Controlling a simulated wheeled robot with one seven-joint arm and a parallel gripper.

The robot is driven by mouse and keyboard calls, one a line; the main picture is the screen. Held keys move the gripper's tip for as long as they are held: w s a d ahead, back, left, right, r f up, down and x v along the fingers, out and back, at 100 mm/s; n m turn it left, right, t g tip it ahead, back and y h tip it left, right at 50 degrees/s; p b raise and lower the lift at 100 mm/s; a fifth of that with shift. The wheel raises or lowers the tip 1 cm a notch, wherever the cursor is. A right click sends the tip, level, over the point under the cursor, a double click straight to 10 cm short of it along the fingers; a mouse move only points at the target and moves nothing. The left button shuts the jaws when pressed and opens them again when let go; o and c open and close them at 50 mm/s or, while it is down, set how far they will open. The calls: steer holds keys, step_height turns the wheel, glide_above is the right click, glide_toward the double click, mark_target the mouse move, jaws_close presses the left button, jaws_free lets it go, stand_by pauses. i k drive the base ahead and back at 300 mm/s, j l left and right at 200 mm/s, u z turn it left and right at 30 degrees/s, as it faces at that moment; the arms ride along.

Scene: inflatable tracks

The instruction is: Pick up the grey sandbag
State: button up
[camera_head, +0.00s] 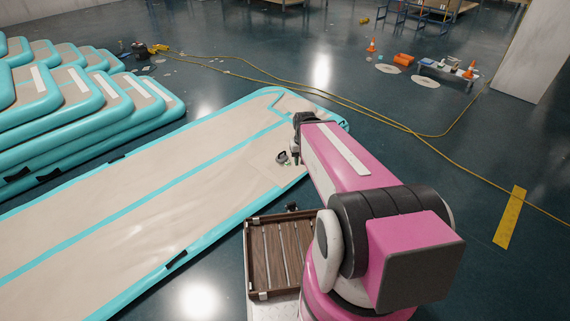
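My pink arm reaches forward over the far end of a long beige inflatable track with turquoise edges (150,205). My gripper (294,158) is at the arm's far end, small, dark and pointing down over the track. Whether its fingers are open or shut is too small to make out. A small grey object (282,158) lies on the track just left of the gripper. It may be the grey sandbag, but its shape is unclear. I cannot tell whether the gripper touches it. No other grey bag is clearly visible, and my arm hides part of the track's right end.
Stacked inflatable tracks (70,100) stand at the left. A brown slatted tray (277,252) is beside my arm's base. A yellow hose (400,125) crosses the floor behind. Orange cones (372,46) and a low bench (446,75) stand at the back right. Floor at right is mostly clear.

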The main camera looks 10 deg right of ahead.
mark_target(281, 158)
steer(key=i+l+u, duration=0.3)
steer(key=l, duration=0.4)
steer(key=i+l+u, duration=0.15)
steer(key=i+l, duration=0.15)
steer(key=l, duration=0.1)
